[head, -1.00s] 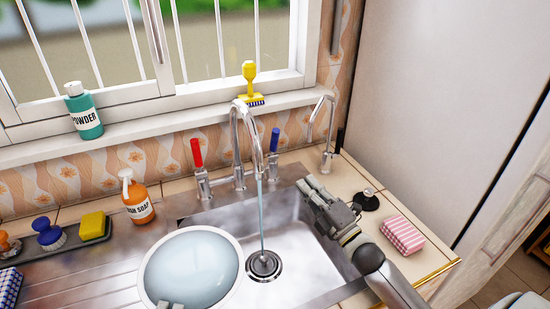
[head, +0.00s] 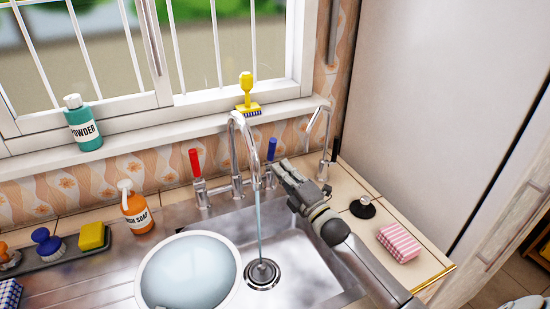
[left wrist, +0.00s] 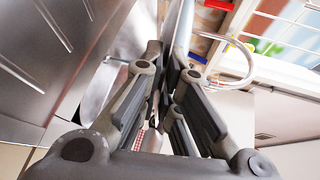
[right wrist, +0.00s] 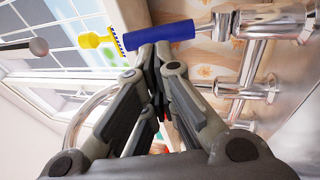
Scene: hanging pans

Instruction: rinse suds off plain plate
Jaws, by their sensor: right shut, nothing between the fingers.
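The plain plate (head: 190,272) is white with a pale blue-grey middle, over the left part of the sink, left of the running water (head: 258,222). I cannot make out separate suds. In the left wrist view the plate (left wrist: 182,40) shows nearly edge-on between the fingers of my left gripper (left wrist: 165,75), which grips its rim. The left gripper is out of the head view. My right gripper (head: 281,168) is shut and empty, its fingertips close to the blue tap handle (head: 275,146). In the right wrist view the blue handle (right wrist: 158,35) lies just beyond the fingertips; contact is unclear.
The curved faucet (head: 240,150) stands behind the sink, with a red tap handle (head: 195,162) on its left. A soap bottle (head: 136,212) and a sponge (head: 93,236) stand left. A pink striped sponge (head: 400,242) lies right. The drain (head: 262,273) is clear.

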